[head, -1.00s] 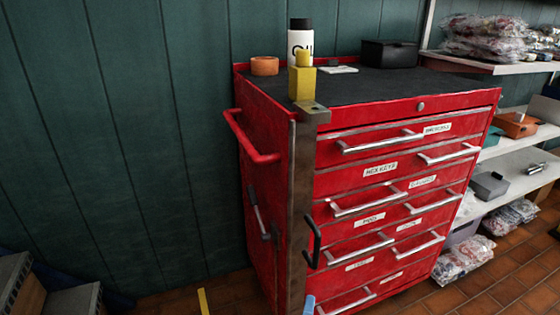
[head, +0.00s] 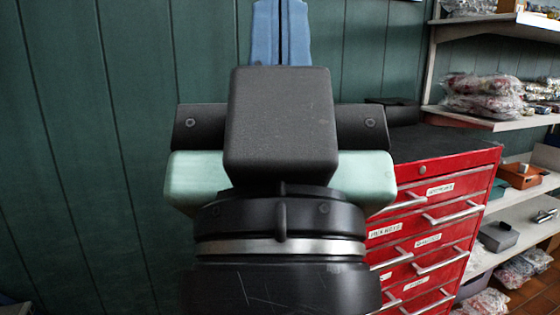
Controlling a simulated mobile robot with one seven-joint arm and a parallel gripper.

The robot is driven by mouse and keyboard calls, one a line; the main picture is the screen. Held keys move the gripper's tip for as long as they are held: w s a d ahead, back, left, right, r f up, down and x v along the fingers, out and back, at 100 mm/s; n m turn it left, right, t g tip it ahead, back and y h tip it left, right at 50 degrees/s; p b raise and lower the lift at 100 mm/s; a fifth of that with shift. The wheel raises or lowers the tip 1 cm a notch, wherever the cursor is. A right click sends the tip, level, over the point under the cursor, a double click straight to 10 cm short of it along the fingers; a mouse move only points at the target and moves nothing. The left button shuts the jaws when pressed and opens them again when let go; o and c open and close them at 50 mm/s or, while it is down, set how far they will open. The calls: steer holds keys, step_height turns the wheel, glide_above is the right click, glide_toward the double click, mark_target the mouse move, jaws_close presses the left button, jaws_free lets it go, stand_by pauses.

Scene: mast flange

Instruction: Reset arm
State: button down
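My gripper (head: 281,32) stands upright in the middle of the head view, with its two blue fingers pointing up to the top edge. The fingers lie side by side with only a thin dark line between them, and nothing shows held in them. My black and pale green wrist fills the centre. It hides the left part of the red tool cabinet (head: 440,217), and no mast or yellow block can be seen.
The cabinet's dark top (head: 445,143) shows at the right, with part of a black box (head: 393,112) on it. White shelves (head: 490,120) with bagged goods stand at the far right. A green panelled wall (head: 90,150) is behind, with open space in front at left.

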step_height(320, 180, up, 29)
steer(key=p, duration=2.6)
steer(key=shift+f, duration=0.15)
